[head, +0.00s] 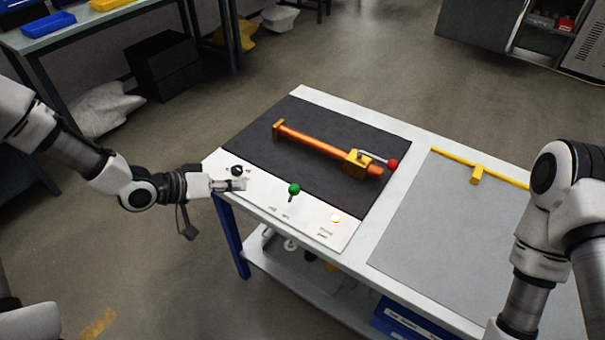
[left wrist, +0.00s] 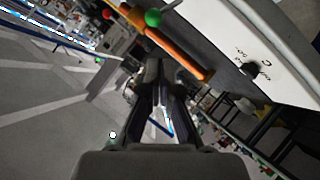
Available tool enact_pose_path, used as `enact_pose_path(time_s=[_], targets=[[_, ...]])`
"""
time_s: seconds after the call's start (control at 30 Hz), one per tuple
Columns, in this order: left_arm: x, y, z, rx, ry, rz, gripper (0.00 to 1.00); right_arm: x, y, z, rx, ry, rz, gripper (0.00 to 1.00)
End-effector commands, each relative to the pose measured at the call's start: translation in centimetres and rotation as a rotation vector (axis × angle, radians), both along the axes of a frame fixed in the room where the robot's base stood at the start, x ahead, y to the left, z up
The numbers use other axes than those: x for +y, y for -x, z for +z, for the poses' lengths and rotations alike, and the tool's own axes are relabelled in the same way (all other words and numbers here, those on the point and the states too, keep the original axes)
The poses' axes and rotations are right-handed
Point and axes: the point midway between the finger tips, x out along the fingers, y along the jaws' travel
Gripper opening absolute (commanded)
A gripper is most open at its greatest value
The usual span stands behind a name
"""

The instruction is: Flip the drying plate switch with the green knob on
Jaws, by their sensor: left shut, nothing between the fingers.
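The green knob (head: 294,189) sits on a short lever on the white control panel (head: 262,196) at the front edge of the table. It also shows at the top of the left wrist view (left wrist: 153,18). My left gripper (head: 240,185) is shut and empty. In the head view it appears over the panel's left part, to the left of the green knob and apart from it. A black knob (head: 237,170) is just behind the gripper tip. My right arm comes in at the right, but its gripper is out of frame.
An orange tube (head: 318,144) lies on the dark plate (head: 246,140) behind the panel, with a yellow clamp and a red-knobbed lever (head: 391,163) at its right end. A grey mat (head: 430,225) covers the table's right side.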

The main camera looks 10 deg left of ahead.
Motion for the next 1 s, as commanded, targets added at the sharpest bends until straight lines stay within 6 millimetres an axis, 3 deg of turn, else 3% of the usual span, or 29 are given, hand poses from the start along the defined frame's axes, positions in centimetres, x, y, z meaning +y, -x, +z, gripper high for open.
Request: enact_pose_path(time_s=[0.07, 0.17, 0.33, 0.67, 0.8, 1.0], targets=[[0.5, -0.8, 2.2, -0.044, 0.022, 0.020, 0.00, 0.0, 0.0, 0.2, 0.000, 0.000, 0.001, 0.62], [0.2, -1.3, 2.3, -0.053, 0.017, 0.017, 0.00, 0.0, 0.0, 0.0, 0.000, 0.000, 0.001, 0.62], [-1.3, -2.6, 1.0, -0.049, 0.012, 0.012, 0.00, 0.0, 0.0, -0.5, 0.000, 0.000, 0.001, 0.62], [-5.7, -7.4, -2.0, -0.050, 0.013, 0.012, 0.00, 0.0, 0.0, -0.6, 0.000, 0.000, 0.001, 0.62], [-7.3, -7.4, -3.9, -0.047, 0.017, 0.014, 0.00, 0.0, 0.0, -0.4, 0.000, 0.000, 0.001, 0.62], [-8.2, -7.5, -5.0, -0.051, 0.018, 0.018, 0.00, 0.0, 0.0, -0.3, 0.000, 0.000, 0.001, 0.62]])
